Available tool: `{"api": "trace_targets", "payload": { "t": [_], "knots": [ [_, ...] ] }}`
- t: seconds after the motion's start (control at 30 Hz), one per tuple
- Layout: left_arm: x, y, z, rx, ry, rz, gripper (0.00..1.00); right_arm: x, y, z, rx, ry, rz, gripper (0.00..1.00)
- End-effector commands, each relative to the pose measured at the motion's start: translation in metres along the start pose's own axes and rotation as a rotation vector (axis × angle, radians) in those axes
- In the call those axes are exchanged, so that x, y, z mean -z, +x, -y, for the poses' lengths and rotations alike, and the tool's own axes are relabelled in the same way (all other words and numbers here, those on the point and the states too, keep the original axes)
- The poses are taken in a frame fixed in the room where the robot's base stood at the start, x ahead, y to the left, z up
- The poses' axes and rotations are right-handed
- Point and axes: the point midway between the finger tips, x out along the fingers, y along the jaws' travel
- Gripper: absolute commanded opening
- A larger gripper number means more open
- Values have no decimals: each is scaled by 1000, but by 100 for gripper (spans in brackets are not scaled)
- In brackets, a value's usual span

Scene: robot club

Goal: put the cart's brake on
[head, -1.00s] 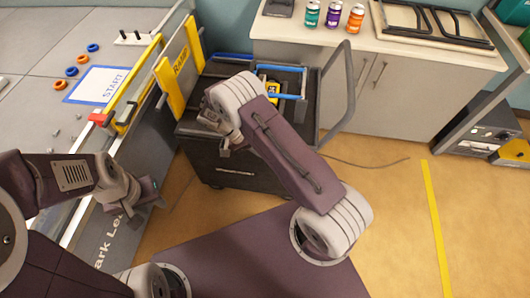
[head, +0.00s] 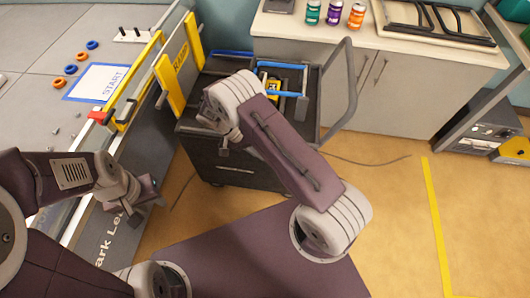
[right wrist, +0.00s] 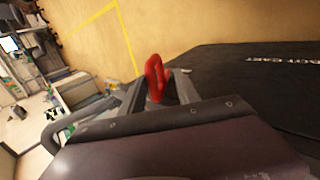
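The cart (head: 236,176) is a dark tool cart with a grey push handle, standing beside the field table. In the right wrist view its dark side (right wrist: 255,85) fills the right. A red lever (right wrist: 157,76), which looks like the brake, sticks up there between the fingers of my right gripper (right wrist: 158,92). The fingers look apart, with gaps beside the lever; whether either touches it I cannot tell. In the head view the right arm hides the lever and most of this gripper. My left gripper (head: 150,199) hangs near the field table's side, away from the cart; its fingers are unclear.
The field table (head: 40,32) with a yellow ramp (head: 178,66) stands left of the cart. A counter (head: 325,32) with bottles is behind. A blue-handled item (head: 289,94) and a yellow tool lie in the cart's top. The floor (head: 385,205) at right is open, with a cable.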

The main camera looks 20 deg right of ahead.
Motion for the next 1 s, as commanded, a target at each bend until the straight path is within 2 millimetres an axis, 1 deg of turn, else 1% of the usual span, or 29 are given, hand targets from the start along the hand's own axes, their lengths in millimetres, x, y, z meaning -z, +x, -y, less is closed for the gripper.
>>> {"api": "trace_targets", "payload": {
  "t": [0.17,0.23,0.27,0.5,0.63,0.77,1.0],
  "knots": [
    [0,-1,0,0,0,0,36,1,-2,0,1,1,-2,36],
    [0,-2,0,0,0,0,36,1,-8,0,3,1,-3,36],
    [0,-2,0,0,0,0,36,1,-13,0,3,2,-4,36],
    [1,-8,0,0,0,0,36,1,-66,0,4,0,-4,36],
    [1,-9,0,0,0,0,36,0,-84,0,2,1,-2,36],
    [1,-9,0,0,0,0,36,0,-91,0,1,-1,0,36],
    [1,-9,0,0,0,0,36,0,-91,0,0,-1,0,36]
  ]
}}
